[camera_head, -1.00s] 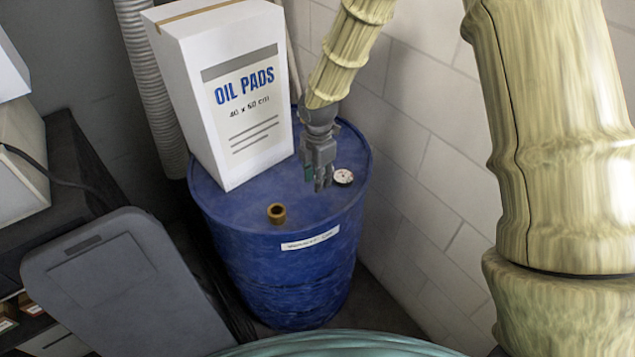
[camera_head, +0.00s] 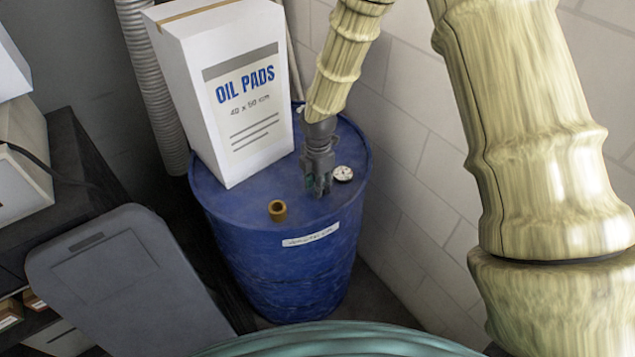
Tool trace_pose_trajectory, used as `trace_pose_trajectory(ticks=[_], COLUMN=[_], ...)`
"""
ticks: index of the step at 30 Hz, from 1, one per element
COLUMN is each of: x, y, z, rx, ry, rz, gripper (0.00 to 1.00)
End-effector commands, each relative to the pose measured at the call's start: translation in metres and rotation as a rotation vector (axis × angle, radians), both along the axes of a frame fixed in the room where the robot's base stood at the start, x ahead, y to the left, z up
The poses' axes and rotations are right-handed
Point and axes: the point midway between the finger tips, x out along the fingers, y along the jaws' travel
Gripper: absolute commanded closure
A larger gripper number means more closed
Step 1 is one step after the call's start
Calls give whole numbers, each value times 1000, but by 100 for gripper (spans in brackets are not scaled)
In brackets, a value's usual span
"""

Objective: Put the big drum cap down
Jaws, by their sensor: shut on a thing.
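My gripper (camera_head: 318,190) points down at the top of the blue drum (camera_head: 235,198), with its fingertips at or just above the lid. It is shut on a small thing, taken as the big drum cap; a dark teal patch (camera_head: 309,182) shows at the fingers. The fingers hide most of it, and I cannot tell whether it touches the lid.
A tall white OIL PADS box (camera_head: 240,100) stands on the drum, close left of my gripper. A small round white dial (camera_head: 343,173) sits just right of the fingers. A block wall (camera_head: 430,150) rises at the right. A grey panel (camera_head: 130,280) stands front left.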

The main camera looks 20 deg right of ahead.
Motion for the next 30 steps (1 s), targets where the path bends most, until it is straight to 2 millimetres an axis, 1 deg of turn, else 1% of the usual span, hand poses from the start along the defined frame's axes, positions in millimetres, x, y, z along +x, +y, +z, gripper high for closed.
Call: trace_pose_trajectory(ticks=[1,2,3,5,6,14,20,23,30], x=[0,0,0,0,0,0,1,0,1], y=[0,0,0,0,0,0,0,0,0], z=[-1,-1,-1,-1,-1,-1,9,17,47], rx=[0,0,0,0,0,0,1,1,1], ry=[0,0,0,0,0,0,-2,-2,-3], rz=[0,0,0,0,0,0,-1,-1,-1], gripper=[93,68,60,49,48,48,48,48,48])
